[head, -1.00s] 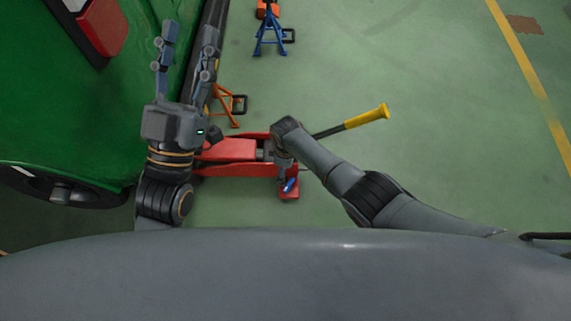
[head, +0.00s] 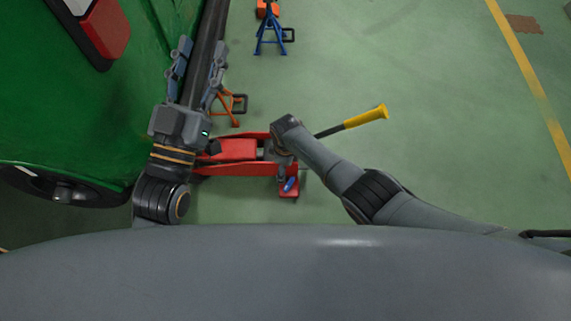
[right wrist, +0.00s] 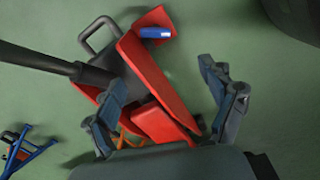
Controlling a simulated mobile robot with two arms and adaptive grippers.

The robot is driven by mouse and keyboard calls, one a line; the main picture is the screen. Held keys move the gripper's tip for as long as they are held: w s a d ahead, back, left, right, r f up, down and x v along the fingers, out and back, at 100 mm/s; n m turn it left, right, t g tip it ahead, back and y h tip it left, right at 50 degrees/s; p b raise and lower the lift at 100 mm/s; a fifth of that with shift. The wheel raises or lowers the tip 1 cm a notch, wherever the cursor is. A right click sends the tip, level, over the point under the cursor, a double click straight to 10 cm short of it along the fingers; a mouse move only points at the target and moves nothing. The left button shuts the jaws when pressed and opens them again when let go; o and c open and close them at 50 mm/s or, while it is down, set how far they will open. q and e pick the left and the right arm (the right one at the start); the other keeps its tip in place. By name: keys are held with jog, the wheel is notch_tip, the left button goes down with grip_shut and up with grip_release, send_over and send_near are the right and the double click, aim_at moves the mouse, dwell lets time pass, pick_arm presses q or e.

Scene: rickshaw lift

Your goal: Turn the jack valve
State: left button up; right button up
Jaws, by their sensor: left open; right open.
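The red jack (head: 236,150) lies on the floor beside the green vehicle, and its red body also shows in the right wrist view (right wrist: 155,85). A small blue cylinder (head: 290,185), perhaps the valve, sits at the jack's near right end; it shows near the top of the right wrist view (right wrist: 155,32). My right gripper (right wrist: 164,78) is open over the jack, with its fingers apart on either side of the red body and the blue cylinder beyond the fingertips. In the head view my own arm mostly hides it. My left gripper (head: 201,48) is open and empty, over the vehicle's dark edge.
The jack's long handle with a yellow grip (head: 365,117) reaches out right. The green vehicle (head: 60,110) fills the left side. An orange stand (head: 229,105) and a blue stand (head: 270,38) are beyond the jack. The floor at right is clear.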

jog(key=shift+r, duration=0.15)
notch_tip(320, 180, up, 12)
dwell(0.8)
